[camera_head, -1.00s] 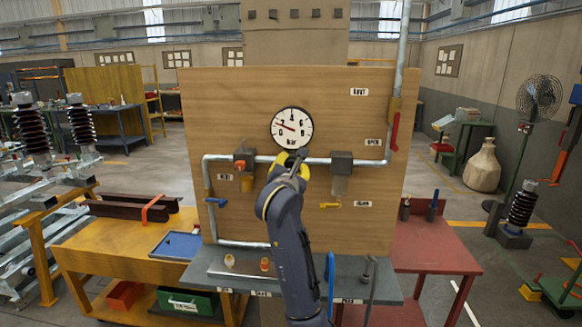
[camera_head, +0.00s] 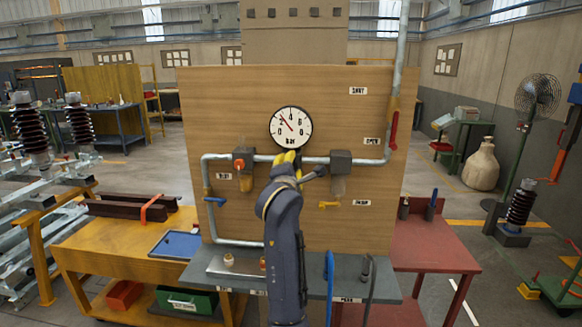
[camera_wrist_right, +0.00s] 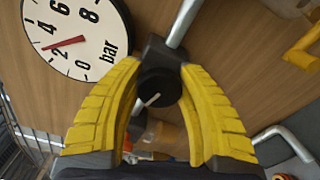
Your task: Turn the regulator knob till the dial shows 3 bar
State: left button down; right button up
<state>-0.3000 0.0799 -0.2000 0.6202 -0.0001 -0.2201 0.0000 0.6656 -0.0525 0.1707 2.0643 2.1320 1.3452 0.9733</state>
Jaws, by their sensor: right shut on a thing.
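The round white dial (camera_head: 291,127) with black numbers and "bar" is on the wooden panel. It also shows in the right wrist view (camera_wrist_right: 75,25), where its red needle lies between 2 and 4. The black regulator knob (camera_wrist_right: 158,88) with a white mark sits on the pipe below the dial. My right gripper (camera_head: 288,160) reaches up to it from below. In the wrist view its yellow fingers (camera_wrist_right: 160,100) are on either side of the knob, shut on it. The arm and fingers mostly hide the knob in the head view. My left gripper is not in view.
A valve with an orange-red part (camera_head: 243,162) is left of the knob on the pipe, and a grey block (camera_head: 341,161) is to the right. A red lever (camera_head: 394,130) is on the right pipe. A grey shelf (camera_head: 215,280) with small items stands below.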

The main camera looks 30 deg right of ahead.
dwell(0.5)
jog(key=o, duration=1.3)
jog(key=shift+c, duration=0.2)
jog(key=v, duration=1.2)
jog(key=shift+s, duration=0.1)
jog(key=shift+d, duration=0.1)
